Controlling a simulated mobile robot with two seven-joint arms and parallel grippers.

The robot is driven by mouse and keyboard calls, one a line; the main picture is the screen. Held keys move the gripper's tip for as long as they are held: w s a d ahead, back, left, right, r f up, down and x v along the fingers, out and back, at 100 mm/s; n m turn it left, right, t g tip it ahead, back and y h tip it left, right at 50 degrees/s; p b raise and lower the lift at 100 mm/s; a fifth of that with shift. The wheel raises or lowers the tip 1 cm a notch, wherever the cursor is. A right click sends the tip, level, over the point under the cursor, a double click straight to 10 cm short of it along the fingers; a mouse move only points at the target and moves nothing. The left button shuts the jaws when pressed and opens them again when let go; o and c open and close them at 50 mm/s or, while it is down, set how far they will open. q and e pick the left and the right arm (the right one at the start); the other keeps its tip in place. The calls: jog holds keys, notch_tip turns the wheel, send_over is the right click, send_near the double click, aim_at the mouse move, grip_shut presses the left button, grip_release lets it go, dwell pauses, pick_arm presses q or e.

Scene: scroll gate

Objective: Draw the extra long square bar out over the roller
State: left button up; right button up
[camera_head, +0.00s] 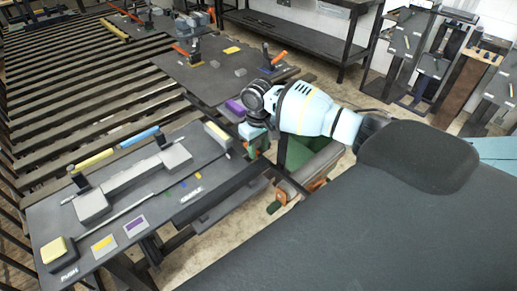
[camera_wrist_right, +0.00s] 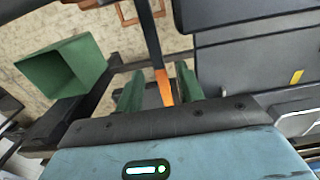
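My right gripper (camera_head: 256,150) is past the right end of the near workbench in the head view, its fingers pointing down. In the right wrist view its two green fingers (camera_wrist_right: 160,88) stand apart, with a gap on each side of an orange tip (camera_wrist_right: 165,90). The tip ends a narrow dark bar (camera_wrist_right: 150,38) that runs up out of the picture. I cannot tell whether this is the extra long square bar. I cannot make out the roller for sure in either view. My left gripper is not in view.
The near workbench (camera_head: 60,215) carries a grey block (camera_head: 130,182) and a yellow-and-blue rod. A green open bin (camera_wrist_right: 68,66) stands below the right gripper's side. A farther bench (camera_head: 205,85) holds small tools. Dark slats fill the left background.

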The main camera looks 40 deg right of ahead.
aim_at(258, 153)
notch_tip(258, 153, up, 7)
jog(key=shift+f, duration=0.1)
dwell(0.7)
